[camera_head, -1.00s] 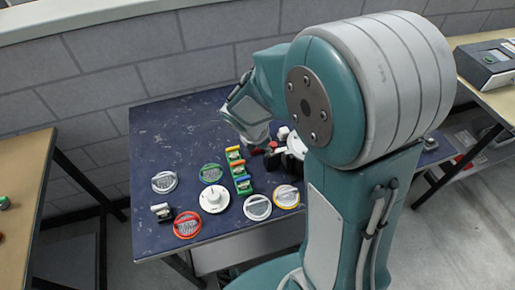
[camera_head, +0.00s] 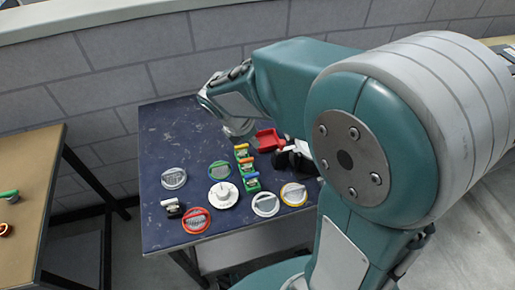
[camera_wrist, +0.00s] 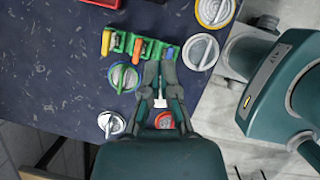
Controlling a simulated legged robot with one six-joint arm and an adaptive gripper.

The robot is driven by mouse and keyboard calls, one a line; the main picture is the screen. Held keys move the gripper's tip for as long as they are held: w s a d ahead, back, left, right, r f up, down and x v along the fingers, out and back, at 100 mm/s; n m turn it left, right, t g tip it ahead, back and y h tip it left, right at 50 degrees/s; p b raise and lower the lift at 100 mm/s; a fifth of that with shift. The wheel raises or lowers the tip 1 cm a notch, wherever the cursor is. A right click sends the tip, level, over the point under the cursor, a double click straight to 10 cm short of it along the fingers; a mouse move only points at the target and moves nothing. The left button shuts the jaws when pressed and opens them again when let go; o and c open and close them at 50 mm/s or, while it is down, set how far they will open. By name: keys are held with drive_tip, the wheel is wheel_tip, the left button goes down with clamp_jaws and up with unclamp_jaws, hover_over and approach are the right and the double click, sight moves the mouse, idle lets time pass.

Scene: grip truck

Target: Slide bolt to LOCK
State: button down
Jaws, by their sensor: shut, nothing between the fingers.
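I cannot tell for sure which part is the bolt. A small dark fixture with a white top (camera_head: 172,207) stands near the table's left front edge. A green block with orange, yellow and blue handles (camera_head: 246,168) stands mid-table; it also shows in the wrist view (camera_wrist: 138,46). My gripper (camera_wrist: 160,66) is shut and empty. In the wrist view its fingertips overlap the area beside the block's blue-handled end; contact cannot be told. A white part shows between the finger links, mostly hidden. In the head view my forearm reaches over the back of the table.
Round dials surround the block: grey (camera_head: 174,178), green-rimmed (camera_head: 219,170), white (camera_head: 223,195), red (camera_head: 196,220), pale (camera_head: 265,204) and yellow-rimmed (camera_head: 293,194). A red tray (camera_head: 268,141) lies behind. The dark table's (camera_head: 165,130) back left is clear.

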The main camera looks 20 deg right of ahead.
drive_tip(key=s+d+r+m+t+y, duration=0.1)
drive_tip(key=s+r+m, duration=0.4)
drive_tip(key=m, duration=0.5)
drive_tip(key=s+d+r+m+t+y, duration=0.1)
drive_tip(key=s+r+m+t+y, duration=0.2)
drive_tip(key=s+r+m, duration=0.3)
drive_tip(key=shift+s+d+m, duration=0.15)
drive_tip(key=shift+s+m, duration=1.85)
drive_tip(key=shift+m, duration=0.8)
drive_tip(key=shift+r, duration=0.1)
